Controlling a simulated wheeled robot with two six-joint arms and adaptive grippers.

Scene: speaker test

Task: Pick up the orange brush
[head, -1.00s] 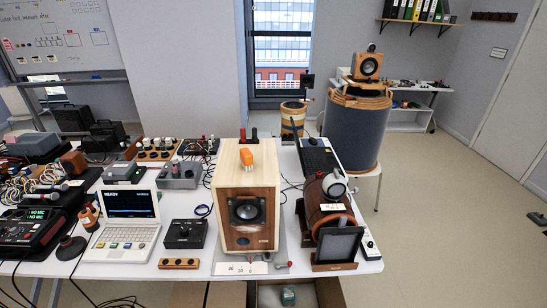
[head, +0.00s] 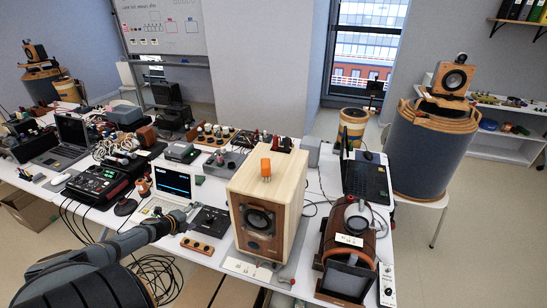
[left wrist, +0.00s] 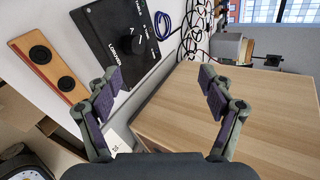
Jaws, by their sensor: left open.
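The orange brush (head: 265,169) stands on top of the pale wooden speaker (head: 282,185), near the middle of the head view. It is small there, with a few prongs at its base. My left gripper (head: 188,211) is in front of the laptop, left of the speaker and apart from the brush. In the left wrist view my left gripper (left wrist: 160,78) has its two fingers spread with nothing between them. The speaker's bare wooden top (left wrist: 245,110) lies to the right there, and the brush does not show. My right gripper is not in view.
A black control box (head: 211,221) and a wooden strip with knobs (head: 197,245) lie beside the speaker. The open white laptop (head: 172,184) is left of them. A black laptop (head: 367,180) and a headphone stand (head: 355,225) stand to the right. Cables hang at the table's front.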

